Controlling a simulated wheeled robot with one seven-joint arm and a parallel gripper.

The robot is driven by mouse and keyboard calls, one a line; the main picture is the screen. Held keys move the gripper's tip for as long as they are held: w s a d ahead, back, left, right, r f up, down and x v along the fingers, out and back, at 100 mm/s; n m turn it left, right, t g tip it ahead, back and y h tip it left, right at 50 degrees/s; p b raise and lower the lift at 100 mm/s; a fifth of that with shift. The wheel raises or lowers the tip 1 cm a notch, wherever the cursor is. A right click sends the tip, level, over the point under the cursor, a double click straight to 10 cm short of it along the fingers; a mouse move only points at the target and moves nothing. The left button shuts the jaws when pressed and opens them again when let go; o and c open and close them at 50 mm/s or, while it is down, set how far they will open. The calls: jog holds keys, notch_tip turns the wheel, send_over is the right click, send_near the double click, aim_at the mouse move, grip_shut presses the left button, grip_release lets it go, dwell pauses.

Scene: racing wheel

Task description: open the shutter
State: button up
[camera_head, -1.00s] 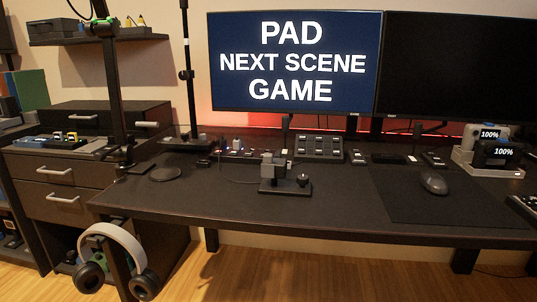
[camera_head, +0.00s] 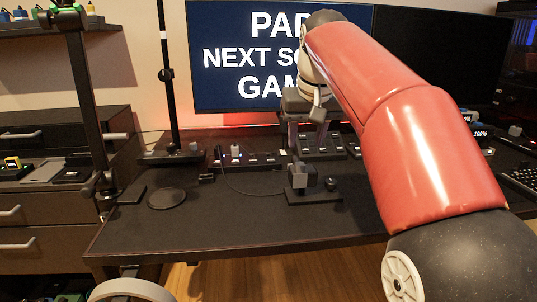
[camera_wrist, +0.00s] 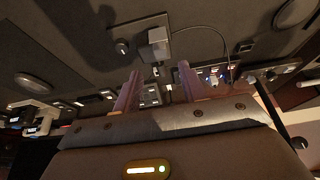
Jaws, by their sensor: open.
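My gripper (camera_head: 306,142) hangs over the desk in front of the left monitor, fingers pointing down. In the wrist view its two fingers (camera_wrist: 159,72) are apart with nothing held between them. A small dark device with an upright grey block (camera_head: 299,178) and a round knob (camera_head: 331,184) on a flat base stands on the desk near the gripper. In the wrist view the block (camera_wrist: 158,42) and knob (camera_wrist: 122,47) lie beyond the fingertips, with no clear contact. I cannot tell which part is the shutter.
A button panel (camera_head: 322,146) and a power strip with a cable (camera_head: 245,159) lie behind the device. The left monitor (camera_head: 225,85) stands at the back. A round black disc (camera_head: 167,198) lies at left. The desk's front left (camera_head: 225,220) is clear.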

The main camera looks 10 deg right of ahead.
aim_at(301, 163)
jog(key=b+x, duration=0.1)
jog(key=x, duration=0.6)
jog(key=shift+w+f+b, duration=0.25)
jog(key=shift+w+b, duration=0.05)
grip_shut()
